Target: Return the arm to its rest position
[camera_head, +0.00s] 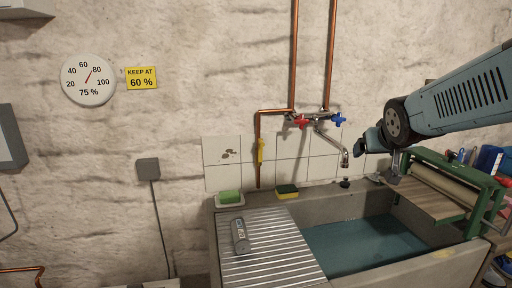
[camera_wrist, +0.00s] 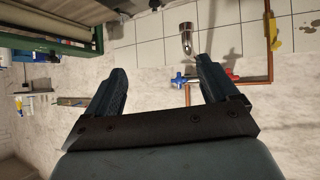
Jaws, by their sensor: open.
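My gripper (camera_head: 361,147) is at the right in the head view, raised above the back of the sink near the tap. My blue arm reaches in from the right edge. In the wrist view my gripper (camera_wrist: 158,84) shows two dark fingers well apart with nothing between them. The wall, the metal tap spout (camera_wrist: 187,40) and the blue valve handle (camera_wrist: 179,79) show beyond the fingers.
The stone sink (camera_head: 440,270) holds water, with a ribbed drainboard (camera_head: 265,245) and a grey can (camera_head: 240,236) at left. A green-framed roller press (camera_head: 455,185) stands at right, close below my arm. A sponge (camera_head: 287,191) and green soap (camera_head: 230,197) lie along the back.

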